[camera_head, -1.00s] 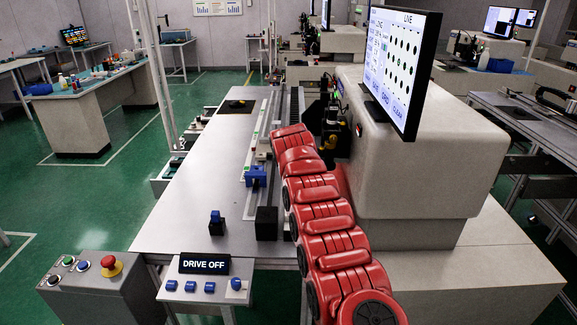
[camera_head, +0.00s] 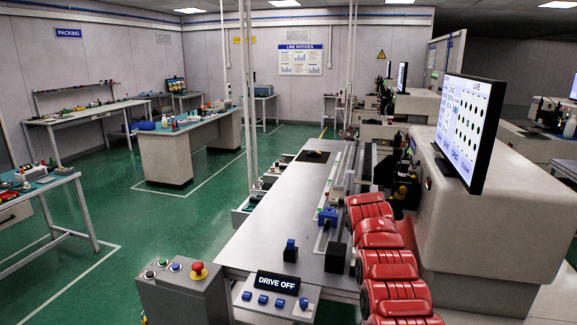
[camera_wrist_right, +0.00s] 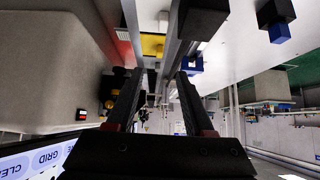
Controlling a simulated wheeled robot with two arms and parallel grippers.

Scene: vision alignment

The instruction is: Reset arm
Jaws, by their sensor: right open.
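My right arm (camera_head: 388,262) is red and segmented. It enters the head view from the bottom right and reaches up along the right side of the bench. Its gripper cannot be made out there. In the right wrist view, the right gripper (camera_wrist_right: 157,92) has two dark fingers spread apart with nothing between them. Beyond the fingers are the bench rails and a yellow part (camera_wrist_right: 152,45), apart from them. My left arm and gripper are not in view.
The arm lies close beside a pale machine (camera_head: 490,215) with a monitor (camera_head: 468,128). The bench (camera_head: 270,215) carries a blue block on the rail (camera_head: 328,216), a black block (camera_head: 335,257) and a blue-topped block (camera_head: 290,251). A control box (camera_head: 185,295) and DRIVE OFF sign (camera_head: 278,284) stand in front.

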